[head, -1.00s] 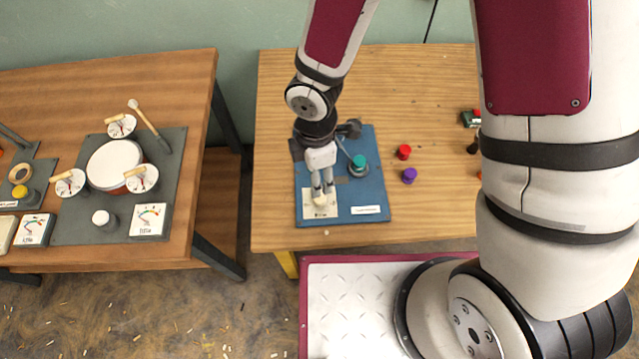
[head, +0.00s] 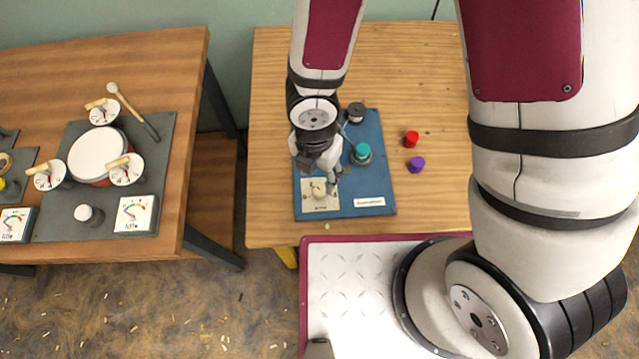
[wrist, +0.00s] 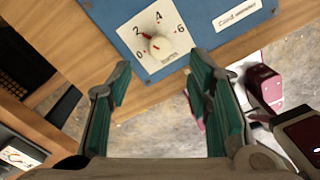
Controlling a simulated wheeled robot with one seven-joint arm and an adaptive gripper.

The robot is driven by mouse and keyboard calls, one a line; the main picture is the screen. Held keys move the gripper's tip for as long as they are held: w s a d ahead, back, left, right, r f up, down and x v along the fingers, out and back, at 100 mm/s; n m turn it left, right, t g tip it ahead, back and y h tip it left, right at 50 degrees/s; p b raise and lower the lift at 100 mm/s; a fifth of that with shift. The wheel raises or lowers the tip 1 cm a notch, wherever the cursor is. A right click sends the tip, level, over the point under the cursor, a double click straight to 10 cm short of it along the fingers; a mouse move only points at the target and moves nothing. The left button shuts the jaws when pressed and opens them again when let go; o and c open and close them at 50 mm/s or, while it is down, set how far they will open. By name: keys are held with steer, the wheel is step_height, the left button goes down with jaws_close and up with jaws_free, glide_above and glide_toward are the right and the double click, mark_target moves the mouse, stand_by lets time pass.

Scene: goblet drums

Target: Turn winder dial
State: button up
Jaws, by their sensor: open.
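The winder dial is a cream knob (wrist: 160,46) on a white square plate marked 0, 2, 4, 6. It sits on the blue board (head: 380,190) labelled "Cord winder". A red mark on the plate shows near the 2. In the head view the knob (head: 319,188) is at the board's front left. My gripper (wrist: 161,72) is open and empty, its two green-padded fingers apart. In the wrist view the knob lies just beyond the fingertips, between their lines, with no contact visible. In the head view my gripper (head: 327,178) is close above and beside the knob, partly hiding the plate.
A teal spool (head: 361,152) and a dark spool (head: 356,112) stand on the board behind the dial. Red (head: 411,139) and purple (head: 416,164) pieces lie to the right on the wooden table (head: 440,210). Another table with a drum panel (head: 150,190) stands left across a gap.

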mark_target(320, 190)
steer(key=shift+s+f, duration=0.15)
steer(key=shift+f, duration=1.8)
steer(key=shift+d+f, duration=0.1)
steer(key=shift+f, duration=1.7)
jaws_close()
